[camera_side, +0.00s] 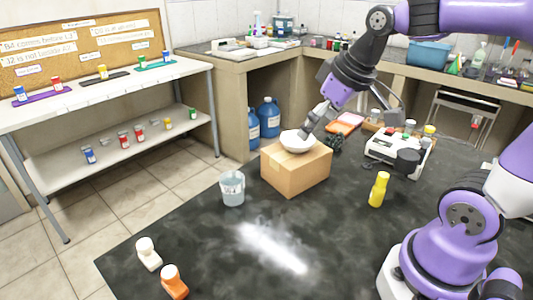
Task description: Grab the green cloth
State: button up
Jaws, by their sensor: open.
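I cannot make out a green cloth for certain. A small dark, crumpled-looking thing (335,143) with a greenish tint lies just behind the cardboard box, partly hidden; I cannot tell whether it is cloth. My gripper (305,132) points down at the right rim of a white bowl (296,143), which sits on the cardboard box (291,172). The gripper is open. It looks small here, and I cannot tell whether it touches the bowl.
A clear beaker (232,188) stands left of the box. A yellow bottle (378,189) and a white instrument (396,149) stand to the right. A white bottle (148,254) and an orange bottle (173,281) are at the front left. The dark tabletop (310,230) is mostly clear in front.

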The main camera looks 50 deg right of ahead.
jog(key=w+d+f, duration=0.1)
jog(key=w+d, duration=0.4)
jog(key=d, duration=0.4)
send_near(337, 137)
jog(key=shift+g, duration=0.4)
jog(key=x, duration=0.4)
jog(key=shift+w+a+f, duration=0.1)
jog(key=shift+w+a, duration=0.05)
jog(key=shift+w, duration=0.1)
jog(key=x, duration=0.6)
jog(key=shift+w, duration=0.25)
jog(key=c, duration=0.7)
